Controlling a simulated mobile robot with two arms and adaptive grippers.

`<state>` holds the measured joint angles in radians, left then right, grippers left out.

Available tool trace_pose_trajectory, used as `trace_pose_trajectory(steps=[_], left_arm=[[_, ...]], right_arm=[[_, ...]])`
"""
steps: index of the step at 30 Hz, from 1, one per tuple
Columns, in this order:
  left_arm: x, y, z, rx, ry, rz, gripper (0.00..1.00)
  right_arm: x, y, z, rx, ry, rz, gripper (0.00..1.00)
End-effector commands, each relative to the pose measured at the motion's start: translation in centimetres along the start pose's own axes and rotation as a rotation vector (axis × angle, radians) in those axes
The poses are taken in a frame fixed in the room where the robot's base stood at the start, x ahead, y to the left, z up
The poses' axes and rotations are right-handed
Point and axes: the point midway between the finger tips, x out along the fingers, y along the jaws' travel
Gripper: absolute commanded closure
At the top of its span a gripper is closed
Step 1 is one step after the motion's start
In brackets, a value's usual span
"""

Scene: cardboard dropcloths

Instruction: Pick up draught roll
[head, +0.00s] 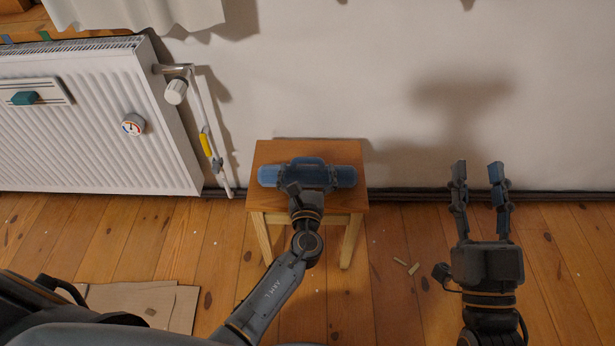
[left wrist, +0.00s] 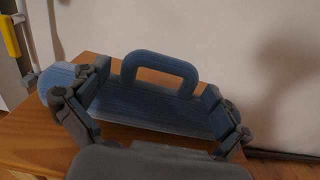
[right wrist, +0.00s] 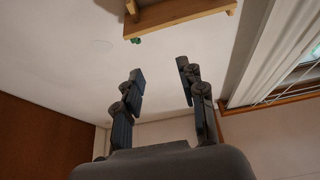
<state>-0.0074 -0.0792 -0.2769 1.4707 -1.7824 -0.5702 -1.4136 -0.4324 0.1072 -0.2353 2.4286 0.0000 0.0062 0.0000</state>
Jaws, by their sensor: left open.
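The draught roll (head: 342,177) is a blue, ribbed roll with a loop handle. It lies lengthwise across a small wooden stool. It also shows in the left wrist view (left wrist: 160,105), with its handle (left wrist: 160,58) standing up between my fingers. My left gripper (head: 300,187) is at the roll's near side, and its own fingers hide part of the roll. In the left wrist view its fingers are spread apart around the handle; I cannot tell whether they touch the roll. My right gripper (head: 478,168) is open and empty, pointing up, well right of the stool.
The stool (head: 285,206) stands against the white wall. A white radiator (head: 80,130) with a valve (head: 176,92) and pipe is to its left. Cardboard (head: 140,303) lies on the wooden floor at lower left. Small scraps (head: 408,267) lie right of the stool.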

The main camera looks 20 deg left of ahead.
Motion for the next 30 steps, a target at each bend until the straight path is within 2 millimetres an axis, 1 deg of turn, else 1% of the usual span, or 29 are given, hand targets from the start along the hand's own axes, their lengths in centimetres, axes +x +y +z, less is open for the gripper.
trace_pose_trajectory(steps=[1,4,12,14,15,17,18,22,23,30], left_arm=[[0.7,-0.1,0.0,-0.001,-0.002,0.0,0.0],[1.3,0.0,0.0,-0.001,0.0,-0.001,0.0],[1.4,0.0,0.1,-0.001,0.0,-0.001,0.0],[1.4,0.0,0.1,-0.001,0.0,-0.001,0.12],[1.4,0.0,0.1,-0.001,0.0,-0.001,0.2],[1.4,0.0,0.1,-0.001,0.0,-0.001,0.33],[1.4,0.0,0.1,-0.001,0.0,-0.001,0.41],[1.4,0.0,0.1,-0.001,0.0,0.0,0.67],[1.5,0.0,0.2,-0.001,-0.003,0.0,0.7],[1.5,0.0,0.2,-0.001,-0.003,0.0,0.7]], right_arm=[[0.0,-0.1,-0.4,0.002,0.029,-0.002,0.6],[-0.1,-0.2,-1.1,0.003,0.068,-0.003,0.6],[0.0,-0.2,-1.4,0.004,0.08,-0.004,0.6],[0.0,-0.2,-1.4,0.003,0.08,-0.004,0.6],[0.0,-0.2,-1.4,0.003,0.079,-0.004,0.6],[0.0,-0.2,-1.4,0.003,0.079,-0.004,0.6],[0.0,-0.2,-1.4,0.003,0.079,-0.004,0.6],[0.0,-0.2,-1.4,0.004,0.079,-0.004,0.6],[0.0,-0.2,-1.4,0.004,0.079,-0.004,0.6],[0.0,-0.2,-1.4,0.004,0.077,-0.004,0.6]])
